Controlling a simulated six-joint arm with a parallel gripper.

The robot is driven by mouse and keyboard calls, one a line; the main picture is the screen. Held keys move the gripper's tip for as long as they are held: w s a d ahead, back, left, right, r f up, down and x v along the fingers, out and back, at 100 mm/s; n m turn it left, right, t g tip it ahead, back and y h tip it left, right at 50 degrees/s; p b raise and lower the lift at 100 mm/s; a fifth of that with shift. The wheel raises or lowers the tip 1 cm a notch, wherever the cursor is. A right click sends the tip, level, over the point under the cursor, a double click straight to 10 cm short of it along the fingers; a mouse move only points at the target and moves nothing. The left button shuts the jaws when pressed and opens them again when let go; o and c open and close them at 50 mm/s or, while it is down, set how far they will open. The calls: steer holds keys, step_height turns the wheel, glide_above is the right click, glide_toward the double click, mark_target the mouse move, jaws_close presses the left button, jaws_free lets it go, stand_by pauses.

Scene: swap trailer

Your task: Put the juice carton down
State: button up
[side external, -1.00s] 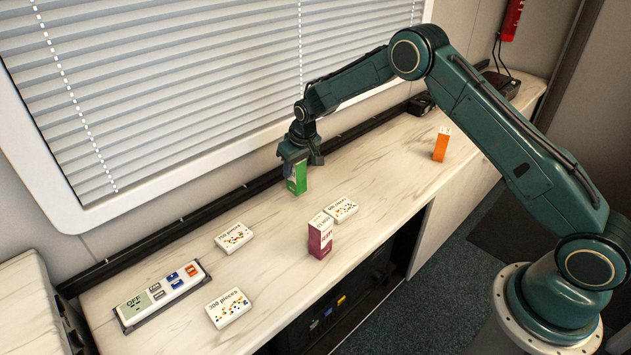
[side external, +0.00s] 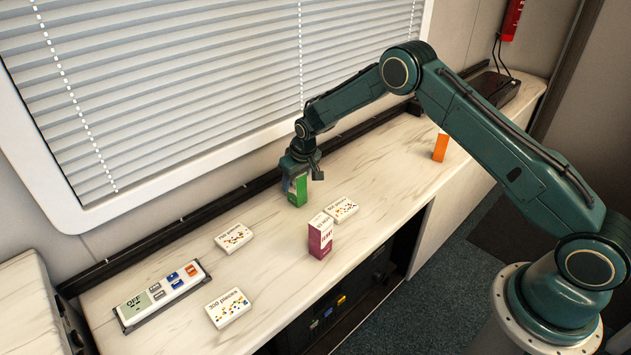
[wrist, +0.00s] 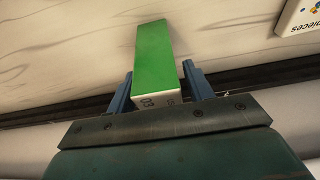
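The juice carton, taken to be the green carton (side external: 298,190), is upright at the middle of the counter (side external: 255,212), near its back edge. Its lower end is at or just above the counter; I cannot tell if it touches. My gripper (side external: 299,176) points down and is shut on it. In the wrist view the green carton (wrist: 154,58) lies between the two blue fingers of my gripper (wrist: 158,82), one on each side, with a white end towards the palm.
A magenta carton (side external: 320,236) and a white puzzle box (side external: 341,209) are in front. More white boxes (side external: 233,237) (side external: 228,307) and a button panel (side external: 162,294) lie left. An orange carton (side external: 440,148) stands right. A dark rail (side external: 180,230) and blinds (side external: 180,90) are behind.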

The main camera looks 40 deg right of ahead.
steer(key=shift+o, duration=0.2)
steer(key=shift+r, duration=0.15)
steer(key=v, duration=1.2)
stand_by(0.6)
steer(key=s+r+t, duration=0.1)
steer(key=s+r, duration=1.8)
steer(key=r, duration=0.2)
steer(key=s+r+t, duration=0.1)
steer(key=s, duration=2.2)
steer(key=shift+a, duration=0.25)
